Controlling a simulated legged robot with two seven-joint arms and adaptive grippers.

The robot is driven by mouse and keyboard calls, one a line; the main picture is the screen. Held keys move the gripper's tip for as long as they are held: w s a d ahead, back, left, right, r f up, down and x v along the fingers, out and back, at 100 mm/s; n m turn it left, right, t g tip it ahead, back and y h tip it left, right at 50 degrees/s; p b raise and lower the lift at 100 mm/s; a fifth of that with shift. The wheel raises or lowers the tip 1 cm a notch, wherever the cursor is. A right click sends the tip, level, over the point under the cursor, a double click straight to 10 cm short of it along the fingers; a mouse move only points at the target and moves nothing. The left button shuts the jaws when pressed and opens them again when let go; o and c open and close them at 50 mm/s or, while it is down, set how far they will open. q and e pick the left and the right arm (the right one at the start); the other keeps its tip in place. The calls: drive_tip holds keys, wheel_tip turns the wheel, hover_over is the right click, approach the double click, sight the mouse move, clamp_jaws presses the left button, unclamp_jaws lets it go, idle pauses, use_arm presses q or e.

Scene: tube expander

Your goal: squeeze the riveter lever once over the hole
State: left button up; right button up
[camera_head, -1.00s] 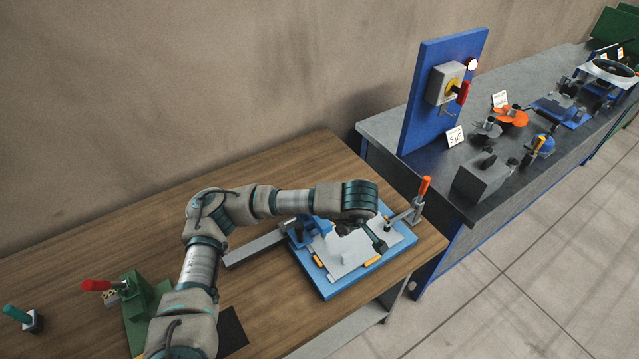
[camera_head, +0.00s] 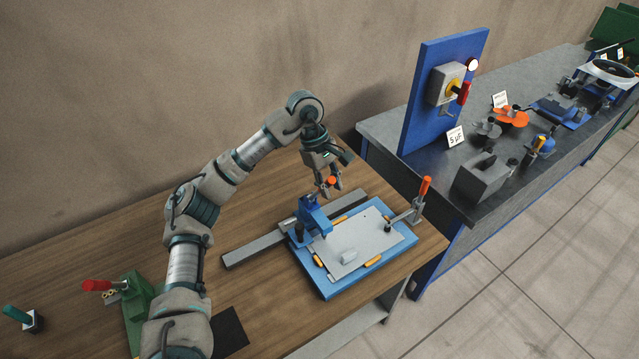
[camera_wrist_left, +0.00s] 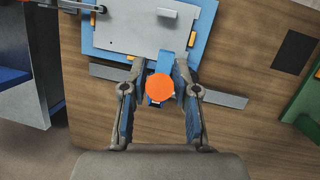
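The blue riveter (camera_head: 312,216) stands at the back left of a blue fixture board, with an orange-knobbed lever (camera_head: 332,181) at its top. My left gripper (camera_head: 332,188) points down at the riveter's top. In the left wrist view, its two fingers (camera_wrist_left: 159,82) are spread, one either side of the orange knob (camera_wrist_left: 159,88), with gaps visible. The knob hides much of the riveter (camera_wrist_left: 168,65) there. My right gripper is not in view.
A toggle clamp with an orange handle (camera_head: 424,188) stands at the board's right corner. A grey bar (camera_head: 255,249) lies behind the riveter. A green fixture (camera_head: 138,295) with a red handle sits at the left. Bare wood (camera_head: 275,290) lies in front.

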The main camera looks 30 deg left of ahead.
use_arm(q)
drive_tip(key=shift+o, duration=0.6)
drive_tip(key=shift+w, duration=0.1)
drive_tip(key=shift+a, duration=0.2)
drive_tip(key=shift+r, duration=0.15)
drive_tip(key=shift+d+p+v, duration=0.2)
drive_tip(key=shift+p+v, duration=0.65)
drive_tip(key=shift+v, duration=0.1)
drive_tip(key=shift+p+v, duration=1.85)
drive_tip(key=shift+v, duration=0.7)
drive_tip(key=shift+a, duration=0.1)
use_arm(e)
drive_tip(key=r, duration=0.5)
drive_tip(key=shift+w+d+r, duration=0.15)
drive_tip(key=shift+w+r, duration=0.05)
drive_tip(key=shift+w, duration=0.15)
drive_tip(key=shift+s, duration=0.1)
